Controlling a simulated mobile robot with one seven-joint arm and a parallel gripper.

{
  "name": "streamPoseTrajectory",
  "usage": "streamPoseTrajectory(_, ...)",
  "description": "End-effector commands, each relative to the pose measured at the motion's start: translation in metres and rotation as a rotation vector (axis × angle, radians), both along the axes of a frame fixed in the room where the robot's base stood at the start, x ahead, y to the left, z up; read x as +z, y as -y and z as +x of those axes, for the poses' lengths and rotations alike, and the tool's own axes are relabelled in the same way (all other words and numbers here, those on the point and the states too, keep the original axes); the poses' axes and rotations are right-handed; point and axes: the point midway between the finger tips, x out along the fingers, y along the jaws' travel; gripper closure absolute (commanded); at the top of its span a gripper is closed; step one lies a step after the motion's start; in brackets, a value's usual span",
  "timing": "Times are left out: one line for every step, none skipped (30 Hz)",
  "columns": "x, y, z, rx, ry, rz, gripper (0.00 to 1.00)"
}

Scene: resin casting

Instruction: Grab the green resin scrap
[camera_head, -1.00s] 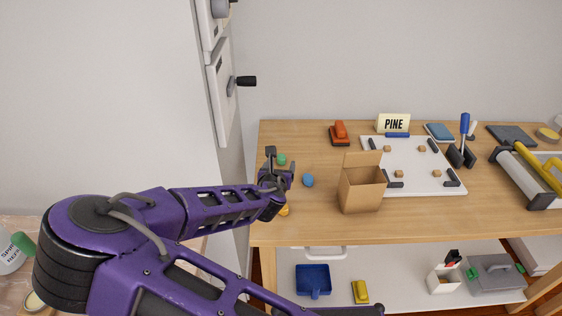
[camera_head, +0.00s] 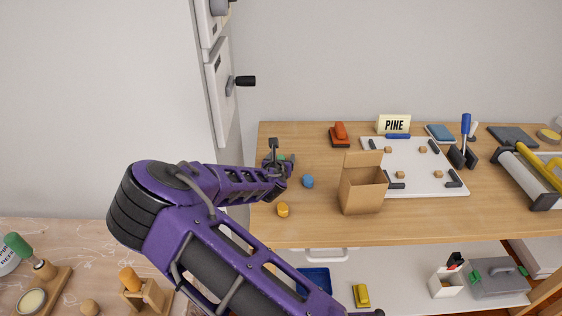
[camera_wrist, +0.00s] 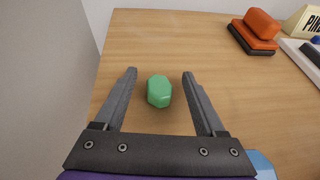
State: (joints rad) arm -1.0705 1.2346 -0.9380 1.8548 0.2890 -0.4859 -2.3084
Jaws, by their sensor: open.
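In the head view my gripper (camera_head: 278,159) is over the table's left end and hides most of the green scrap (camera_head: 282,157). The jaws are open and empty. I cannot tell the exact height of the fingers above the table.
A blue scrap (camera_head: 308,181) and a yellow scrap (camera_head: 283,210) lie nearby on the table (camera_head: 330,225). An open cardboard box (camera_head: 362,194) stands to the right. An orange-handled block (camera_head: 340,133) sits at the back. A wall cabinet (camera_head: 222,90) stands close on the left.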

Motion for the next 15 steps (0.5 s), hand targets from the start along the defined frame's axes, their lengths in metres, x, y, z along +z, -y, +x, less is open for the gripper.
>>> streamPoseTrajectory(0.0001,0.0000,-0.0002,0.000,0.000,0.000,0.28)
streamPoseTrajectory(0.0001,-0.0001,-0.0002,0.000,0.000,0.000,0.31)
streamPoseTrajectory(0.0001,-0.0001,-0.0003,0.000,0.000,0.000,0.39)
streamPoseTrajectory(0.0001,-0.0001,-0.0003,0.000,0.000,0.000,0.44)
streamPoseTrajectory(0.0001,-0.0001,-0.0003,0.000,0.000,0.000,0.49)
streamPoseTrajectory(0.0002,-0.0002,-0.0004,0.000,0.000,0.000,0.56)
streamPoseTrajectory(0.0002,-0.0001,-0.0004,0.000,0.000,0.000,0.62)
streamPoseTrajectory(0.0002,-0.0002,-0.0004,0.000,0.000,0.000,0.67)
streamPoseTrajectory(0.0001,-0.0002,-0.0004,0.000,0.000,0.000,0.74)
streamPoseTrajectory(0.0002,-0.0001,-0.0004,0.000,0.000,0.000,0.80)
streamPoseTrajectory(0.0001,-0.0002,-0.0005,0.000,0.000,0.000,0.85)
streamPoseTrajectory(0.0001,-0.0002,-0.0005,0.000,0.000,0.000,0.93)
streamPoseTrajectory(0.0001,-0.0002,-0.0005,0.000,0.000,0.000,0.98)
streamPoseTrajectory(0.0001,-0.0001,-0.0005,0.000,0.000,0.000,1.00)
streamPoseTrajectory(0.0001,-0.0001,-0.0005,0.000,0.000,0.000,1.00)
